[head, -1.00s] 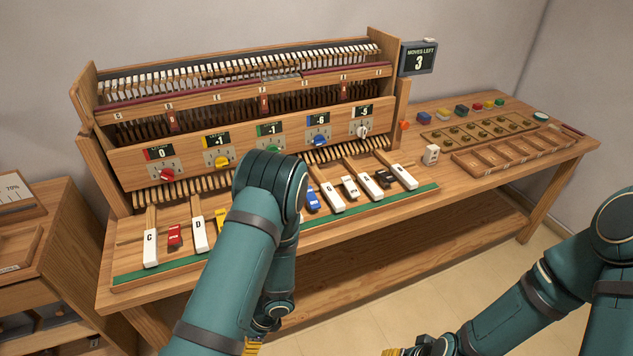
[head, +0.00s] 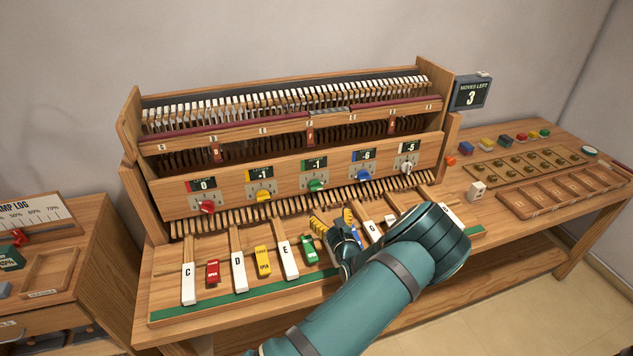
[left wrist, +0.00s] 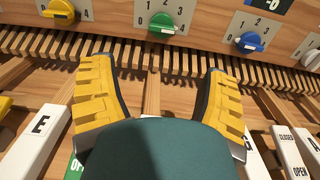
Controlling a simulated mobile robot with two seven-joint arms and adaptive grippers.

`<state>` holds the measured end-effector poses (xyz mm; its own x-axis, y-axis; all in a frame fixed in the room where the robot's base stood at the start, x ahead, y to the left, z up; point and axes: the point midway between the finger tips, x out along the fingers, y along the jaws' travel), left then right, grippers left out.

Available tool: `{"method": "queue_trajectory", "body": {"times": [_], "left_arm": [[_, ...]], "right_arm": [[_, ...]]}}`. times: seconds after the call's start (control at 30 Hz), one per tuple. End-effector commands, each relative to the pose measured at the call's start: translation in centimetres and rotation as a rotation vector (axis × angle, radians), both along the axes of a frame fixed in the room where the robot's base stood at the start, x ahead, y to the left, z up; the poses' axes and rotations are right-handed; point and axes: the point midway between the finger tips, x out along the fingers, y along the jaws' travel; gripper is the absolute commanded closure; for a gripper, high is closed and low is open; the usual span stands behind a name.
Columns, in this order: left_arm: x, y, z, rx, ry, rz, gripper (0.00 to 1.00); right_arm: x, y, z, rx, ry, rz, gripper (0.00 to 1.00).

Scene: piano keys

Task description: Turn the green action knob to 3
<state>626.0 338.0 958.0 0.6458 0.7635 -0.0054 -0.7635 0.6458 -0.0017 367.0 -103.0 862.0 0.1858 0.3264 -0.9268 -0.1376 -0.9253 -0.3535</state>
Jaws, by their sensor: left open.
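The green knob (head: 316,185) sits on the upright front panel under a display reading -1. It also shows in the left wrist view (left wrist: 161,26), on a dial plate with numbers from 0 to 4. Its exact pointer setting is hard to tell. My left gripper (head: 334,219) is open and empty, its yellow-padded fingers apart, below and in front of the green knob, over the key area. In the left wrist view the gripper (left wrist: 156,70) has the knob above and between its fingertips, not touching it. My right gripper is out of view.
A red knob (head: 207,207) and yellow knob (head: 264,196) are left of the green one; a blue knob (head: 363,174) and white knob (head: 406,168) are right. Lettered keys and coloured tabs lie below. A screen (head: 470,94) reads moves left 3.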

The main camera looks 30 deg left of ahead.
Motion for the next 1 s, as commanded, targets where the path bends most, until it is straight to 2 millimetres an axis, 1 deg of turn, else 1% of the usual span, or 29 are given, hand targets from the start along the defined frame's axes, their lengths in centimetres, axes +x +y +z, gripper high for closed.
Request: {"method": "queue_trajectory", "body": {"times": [0.07, 0.17, 0.27, 0.7, 0.8, 1.0], "left_arm": [[0.3, 0.0, 0.1, 0.005, -0.002, -0.006, 0.24], [0.7, 0.6, 0.1, 0.006, -0.002, -0.006, 0.24], [1.6, 1.7, 0.1, 0.004, -0.002, -0.004, 0.24], [7.0, 8.1, 0.0, 0.005, -0.002, -0.004, 0.24], [7.9, 9.2, 0.0, 0.004, -0.002, -0.004, 0.24], [8.9, 10.3, 0.1, 0.004, -0.001, -0.005, 0.24]], "right_arm": [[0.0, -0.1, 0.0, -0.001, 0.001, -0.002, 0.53], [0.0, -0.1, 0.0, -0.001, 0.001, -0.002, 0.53], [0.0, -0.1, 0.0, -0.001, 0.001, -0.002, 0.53], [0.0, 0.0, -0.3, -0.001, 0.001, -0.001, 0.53], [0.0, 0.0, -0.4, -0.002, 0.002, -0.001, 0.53], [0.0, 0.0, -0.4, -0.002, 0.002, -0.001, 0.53]]}}
